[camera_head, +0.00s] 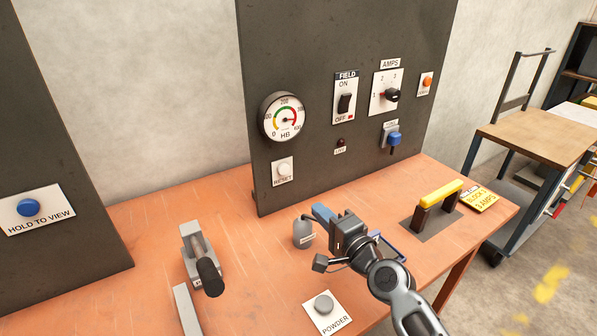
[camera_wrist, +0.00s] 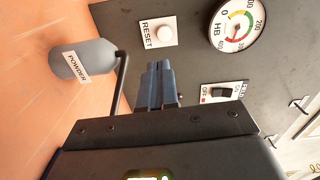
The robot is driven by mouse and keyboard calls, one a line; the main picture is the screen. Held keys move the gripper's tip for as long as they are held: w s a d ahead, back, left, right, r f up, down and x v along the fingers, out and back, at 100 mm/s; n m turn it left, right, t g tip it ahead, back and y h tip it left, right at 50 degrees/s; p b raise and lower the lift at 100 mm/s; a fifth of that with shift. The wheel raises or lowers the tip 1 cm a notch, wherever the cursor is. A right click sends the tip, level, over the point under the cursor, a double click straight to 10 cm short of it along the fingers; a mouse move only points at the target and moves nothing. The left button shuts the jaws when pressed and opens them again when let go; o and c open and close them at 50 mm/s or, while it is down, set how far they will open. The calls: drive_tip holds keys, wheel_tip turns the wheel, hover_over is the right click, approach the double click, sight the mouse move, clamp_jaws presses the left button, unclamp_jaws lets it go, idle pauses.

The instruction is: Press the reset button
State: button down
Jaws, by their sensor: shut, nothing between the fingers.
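The reset button (camera_head: 284,170) is a round white button on a white plate labelled RESET, low on the dark upright panel, below the HB gauge. It also shows in the wrist view (camera_wrist: 165,33), upper middle, beyond my fingertips. My gripper (camera_head: 318,211) is above the orange table, to the right of and below the button in the head view. In the wrist view its blue-grey fingers (camera_wrist: 158,68) are together with nothing between them, and they look apart from the button.
A grey bottle labelled POWDER (camera_wrist: 82,58) stands close beside my gripper. The HB gauge (camera_head: 286,117), FIELD switch (camera_head: 345,103) and AMPS knob (camera_head: 391,95) sit on the panel (camera_head: 320,30). A lever (camera_head: 205,265) stands left on the table; a yellow handle (camera_head: 440,193) stands right.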

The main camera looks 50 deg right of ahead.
drive_tip(key=shift+w+d+r, duration=0.3)
drive_tip(key=shift+w+d, duration=0.15)
drive_tip(key=shift+d, duration=0.15)
drive_tip(key=p, duration=0.1)
approach(285, 170)
drive_tip(key=x, duration=0.5)
drive_tip(key=shift+w+d, duration=0.1)
drive_tip(key=shift+w, duration=0.05)
drive_tip(key=shift+x, duration=0.8)
